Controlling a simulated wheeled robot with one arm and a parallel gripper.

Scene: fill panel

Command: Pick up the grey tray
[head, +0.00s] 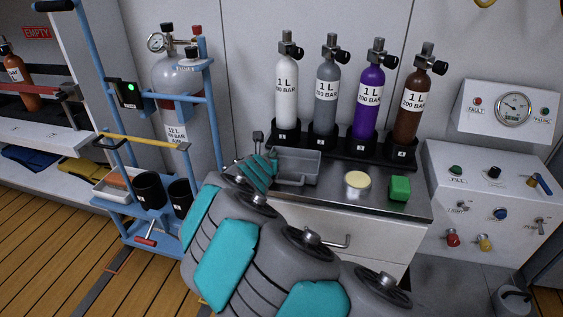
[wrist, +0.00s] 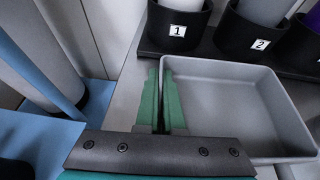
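The grey tray (head: 302,164) is a shallow open box on the steel worktop, in front of the bottle rack; it looks empty. It fills the right of the wrist view (wrist: 235,105). My gripper (head: 270,164) is at the tray's left side, with its teal-green fingers pointing down. In the wrist view my gripper (wrist: 160,90) has one finger outside the tray's left wall and one inside. The fingers are close together with the thin wall between them, so it looks shut on that wall. The tray appears level and on the worktop.
A black rack (head: 345,148) with several 1 L bottles stands right behind the tray. A cream-topped tin (head: 357,186) and a green block (head: 399,188) stand to its right. A blue trolley (head: 150,222) with a cylinder is left. A control panel (head: 490,200) is right.

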